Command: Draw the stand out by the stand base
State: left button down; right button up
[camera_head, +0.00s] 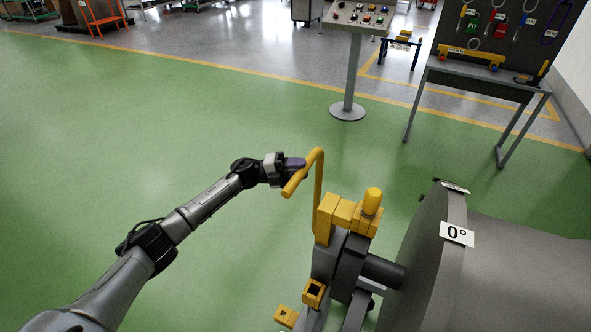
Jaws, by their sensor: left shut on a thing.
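The stand (343,255) is a dark grey upright with yellow blocks on top and a yellow knob. It stands at the lower middle, beside a large grey cylinder (500,270) marked 0°. A bent yellow handle (318,190) rises from the stand and turns towards the left. My left gripper (297,164) reaches in from the left and is shut on the top part of this handle. Its fingers partly hide the grip. The foot of the stand runs out of the picture at the bottom. My right gripper is not in view.
Green floor (160,110) is open to the left of the stand and behind it. A control pedestal (350,75) stands at the back. A workbench (490,82) with a tool board (515,30) is at the back right. A yellow floor line crosses behind.

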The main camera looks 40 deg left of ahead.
pick_arm(q)
jog(key=c, duration=1.3)
grip_release()
jog(key=shift+w+d+r, duration=0.1)
jog(key=shift+d+r, duration=0.05)
jog(key=o, duration=0.3)
jog(key=shift+w+r, duration=0.1)
jog(key=shift+w, duration=0.25)
jog(key=shift+o, duration=0.8)
jog(key=v, duration=1.4)
jog(key=shift+s, duration=0.25)
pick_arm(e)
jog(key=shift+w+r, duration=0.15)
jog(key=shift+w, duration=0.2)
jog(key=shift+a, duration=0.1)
